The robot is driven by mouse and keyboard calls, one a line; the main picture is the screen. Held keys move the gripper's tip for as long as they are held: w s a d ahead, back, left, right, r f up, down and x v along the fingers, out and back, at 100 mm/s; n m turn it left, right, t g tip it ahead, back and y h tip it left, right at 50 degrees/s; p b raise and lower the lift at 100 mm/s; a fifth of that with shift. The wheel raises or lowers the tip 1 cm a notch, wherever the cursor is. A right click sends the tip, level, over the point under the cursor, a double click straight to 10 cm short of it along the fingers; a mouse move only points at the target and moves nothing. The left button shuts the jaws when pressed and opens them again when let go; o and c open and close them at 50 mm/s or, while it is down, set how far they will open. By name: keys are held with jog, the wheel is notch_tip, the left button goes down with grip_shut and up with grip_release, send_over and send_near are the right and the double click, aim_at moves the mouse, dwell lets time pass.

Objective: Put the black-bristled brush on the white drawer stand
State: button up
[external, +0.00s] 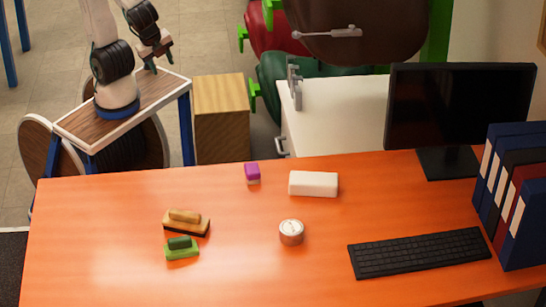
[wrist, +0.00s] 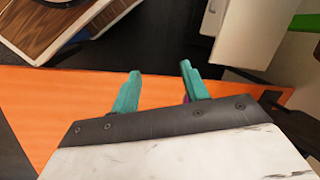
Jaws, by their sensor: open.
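The black-bristled brush (external: 186,217) has a tan wooden handle and lies bristles down on the left part of the orange table. A green brush (external: 181,249) lies just in front of it, very close. My gripper (external: 154,60) is up at the back left, far from both brushes, above my base. In the wrist view its two teal fingers (wrist: 160,88) are apart, with nothing held. The brushes cannot be made out there.
On the table (external: 110,215) are a purple-and-white block (external: 252,173), a white block (external: 313,183), a round tin (external: 291,232) and a keyboard (external: 419,253). A monitor (external: 458,105) and binders (external: 515,190) stand right. A wooden box (external: 221,115) stands behind the table.

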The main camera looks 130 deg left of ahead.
jog(key=s+n+h, duration=0.1)
jog(key=s+d+r+n+h, duration=0.1)
jog(key=s, duration=0.1)
jog(key=s+n+t+h, duration=0.1)
jog(key=shift+s+d+r+n, duration=0.3)
jog(key=shift+s+d, duration=0.05)
jog(key=shift+o, duration=0.4)
jog(key=shift+s+d+r, duration=0.1)
jog(key=shift+s+d, duration=0.15)
